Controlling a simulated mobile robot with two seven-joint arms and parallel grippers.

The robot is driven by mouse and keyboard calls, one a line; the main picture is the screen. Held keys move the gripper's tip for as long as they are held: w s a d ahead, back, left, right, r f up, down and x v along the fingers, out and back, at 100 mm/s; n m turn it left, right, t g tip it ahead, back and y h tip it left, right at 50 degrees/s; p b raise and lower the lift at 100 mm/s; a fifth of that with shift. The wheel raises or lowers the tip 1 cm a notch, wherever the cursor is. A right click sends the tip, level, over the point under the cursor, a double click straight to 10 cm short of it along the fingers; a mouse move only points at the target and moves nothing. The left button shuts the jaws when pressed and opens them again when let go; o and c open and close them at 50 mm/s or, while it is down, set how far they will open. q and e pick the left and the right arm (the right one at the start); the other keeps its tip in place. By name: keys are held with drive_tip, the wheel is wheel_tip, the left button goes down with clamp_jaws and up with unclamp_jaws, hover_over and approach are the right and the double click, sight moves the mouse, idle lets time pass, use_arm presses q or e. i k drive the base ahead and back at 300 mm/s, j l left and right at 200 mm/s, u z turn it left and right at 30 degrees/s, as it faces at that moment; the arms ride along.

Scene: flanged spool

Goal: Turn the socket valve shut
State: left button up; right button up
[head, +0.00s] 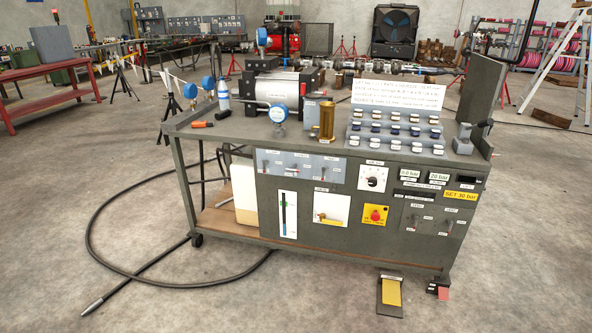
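A grey-green test bench (215,172) stands in the middle of the head view. On its front is a white plate (338,203) with a small brass-coloured valve and lever (325,218). The lever looks roughly level, with a reddish end. The label above it is too small to read, so I cannot tell whether this is the socket valve. Several small levers sit on grey panels (300,168) at the upper front and on the right front panel (436,222); their labels are also unreadable. Neither of my grippers shows.
A black hose (92,215) loops over the floor left of the bench. A yellow foot pedal (390,292) lies at its front right. On top are gauges (278,113), a brass cylinder (327,121) and a rack of fittings (395,130).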

sight(294, 169)
drive_tip(key=i+l, duration=0.15)
drive_tip(key=i, duration=0.3)
drive_tip(key=i+l+z, duration=0.1)
drive_tip(key=i, duration=0.3)
drive_tip(key=i+l+z, duration=0.1)
drive_tip(key=i+l, duration=0.15)
drive_tip(key=i, duration=0.2)
